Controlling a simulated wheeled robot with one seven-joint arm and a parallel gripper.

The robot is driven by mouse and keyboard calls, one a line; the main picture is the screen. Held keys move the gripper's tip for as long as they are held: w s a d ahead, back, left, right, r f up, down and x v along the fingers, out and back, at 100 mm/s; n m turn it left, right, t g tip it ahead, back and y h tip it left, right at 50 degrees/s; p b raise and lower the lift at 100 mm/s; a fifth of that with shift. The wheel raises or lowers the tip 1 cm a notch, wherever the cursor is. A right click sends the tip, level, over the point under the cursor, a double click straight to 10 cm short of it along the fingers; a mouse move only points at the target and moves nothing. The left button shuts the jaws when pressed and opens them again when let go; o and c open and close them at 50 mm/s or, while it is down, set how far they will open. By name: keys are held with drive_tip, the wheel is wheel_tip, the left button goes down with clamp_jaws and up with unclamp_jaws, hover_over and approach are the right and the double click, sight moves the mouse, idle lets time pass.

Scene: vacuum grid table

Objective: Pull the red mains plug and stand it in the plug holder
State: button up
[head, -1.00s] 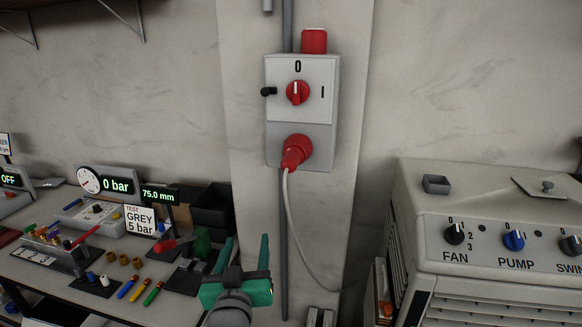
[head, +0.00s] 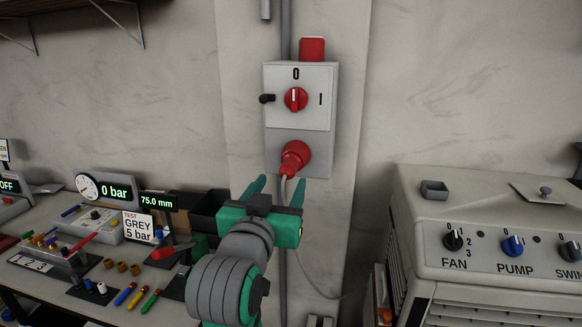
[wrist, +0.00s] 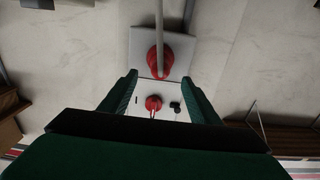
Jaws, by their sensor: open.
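The red mains plug (head: 292,158) sits in the red socket on the lower half of a grey wall switch box (head: 271,146). Its grey cable (head: 305,278) hangs down along the wall. My gripper (head: 279,184) is open and empty, just below the plug, with its green fingers pointing up towards it. In the wrist view the plug (wrist: 160,62) shows ahead, roughly centred between the open fingertips (wrist: 159,78); they appear apart from it. I cannot make out the plug holder with certainty; a small grey piece (head: 320,321) is cut off at the bottom edge.
The red rotary switch (head: 295,99) points to 0, with a black knob (head: 267,98) at the box's left side. A cluttered bench (head: 50,285) lies left. A large grey machine (head: 480,185) stands right. The wall between box and machine is clear.

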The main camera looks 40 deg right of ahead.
sight(283, 176)
drive_tip(key=x, duration=0.8)
drive_tip(key=shift+w+a, duration=0.1)
drive_tip(key=shift+w, duration=0.15)
drive_tip(key=shift+d, duration=0.6)
drive_tip(key=shift+w+a, duration=0.1)
drive_tip(key=shift+a, duration=0.05)
drive_tip(key=shift+w, duration=0.15)
idle(0.5)
